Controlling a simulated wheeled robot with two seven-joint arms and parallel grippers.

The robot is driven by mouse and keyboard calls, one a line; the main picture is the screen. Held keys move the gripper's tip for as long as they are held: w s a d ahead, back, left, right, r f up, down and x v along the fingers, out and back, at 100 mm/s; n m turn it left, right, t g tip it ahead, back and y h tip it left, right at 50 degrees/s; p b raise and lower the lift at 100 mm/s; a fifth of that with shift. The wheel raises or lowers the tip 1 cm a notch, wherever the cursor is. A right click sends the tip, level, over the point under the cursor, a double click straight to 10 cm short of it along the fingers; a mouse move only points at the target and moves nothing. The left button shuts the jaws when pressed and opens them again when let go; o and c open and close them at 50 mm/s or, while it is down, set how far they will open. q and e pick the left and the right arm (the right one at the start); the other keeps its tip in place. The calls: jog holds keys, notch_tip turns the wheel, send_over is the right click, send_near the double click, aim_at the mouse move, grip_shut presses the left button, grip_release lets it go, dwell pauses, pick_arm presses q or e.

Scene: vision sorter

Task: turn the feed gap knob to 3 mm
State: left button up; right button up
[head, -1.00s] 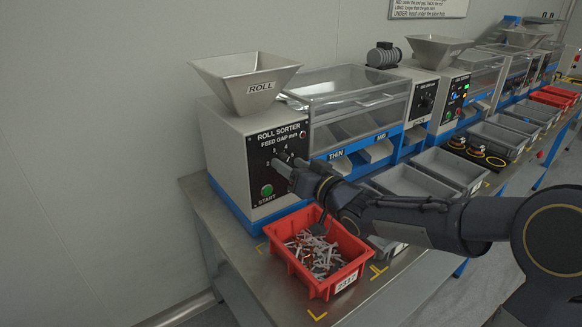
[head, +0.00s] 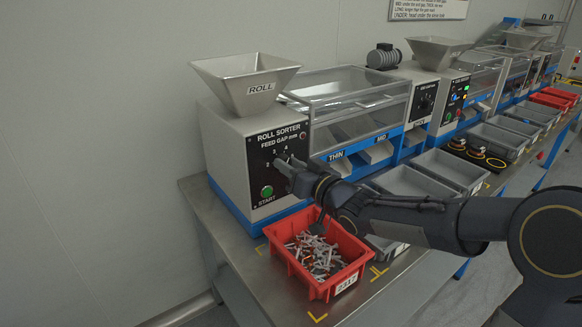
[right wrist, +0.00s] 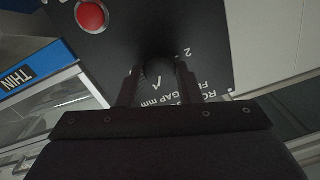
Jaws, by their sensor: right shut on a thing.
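The feed gap knob (right wrist: 160,70) is dark and sits on the black front panel (head: 258,150) of the roll sorter (head: 222,145). My right gripper (head: 290,168) is at this panel, above and right of the green START button (head: 267,191). In the right wrist view its two fingers (right wrist: 160,84) are closed on the sides of the knob. A white mark shows on the knob, but I cannot tell which number it points at. A printed 2 is readable beside it. In the head view the gripper hides the knob, with small scale numbers visible above and left. My left gripper is out of view.
A red crate (head: 354,250) of small metal parts stands on the bench just below my right gripper. A hopper (head: 245,82) tops the sorter. Grey bins (head: 405,182) line the bench to the right. A red button (right wrist: 91,15) is near the knob.

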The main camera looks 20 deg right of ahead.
jog(key=shift+a+n+h+b, duration=0.15)
jog(key=shift+n+h+b, duration=0.15)
jog(key=shift+n+b, duration=4.2)
jog(key=shift+n+p, duration=1.05)
jog(key=shift+n, duration=0.15)
jog(key=o, duration=1)
jog(key=shift+c, duration=0.2)
jog(key=shift+s, duration=0.1)
